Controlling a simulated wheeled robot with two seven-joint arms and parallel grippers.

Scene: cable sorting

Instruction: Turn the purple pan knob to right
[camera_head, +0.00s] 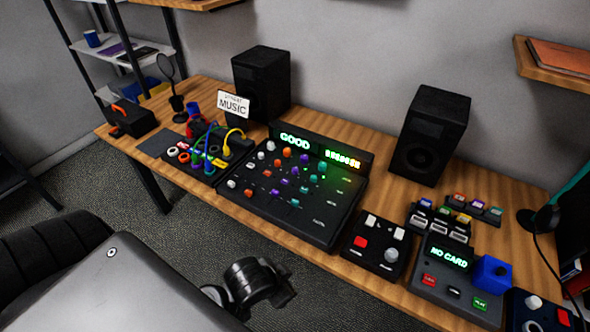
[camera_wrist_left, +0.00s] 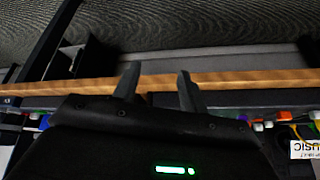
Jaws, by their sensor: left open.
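The mixing console (camera_head: 308,218) sits mid-table with a lit "GOOD" display. It carries rows of small white, orange, purple and teal knobs. Several are purple, one of them the purple knob (camera_head: 305,158) near the display; I cannot tell which one is the pan knob, nor which way any points. My left gripper (camera_head: 283,283) is in front of the table, apart from the console. In the left wrist view, the two fingers of my left gripper (camera_wrist_left: 156,88) are spread with nothing between them. My right gripper is not in view.
Speakers (camera_head: 262,82) (camera_head: 430,135) stand behind the console. A cable box (camera_head: 205,152) with plugged cables is to its left. A small control box (camera_head: 377,244) and a card unit (camera_head: 455,275) are to its right. The wooden table edge (camera_wrist_left: 230,80) crosses the wrist view.

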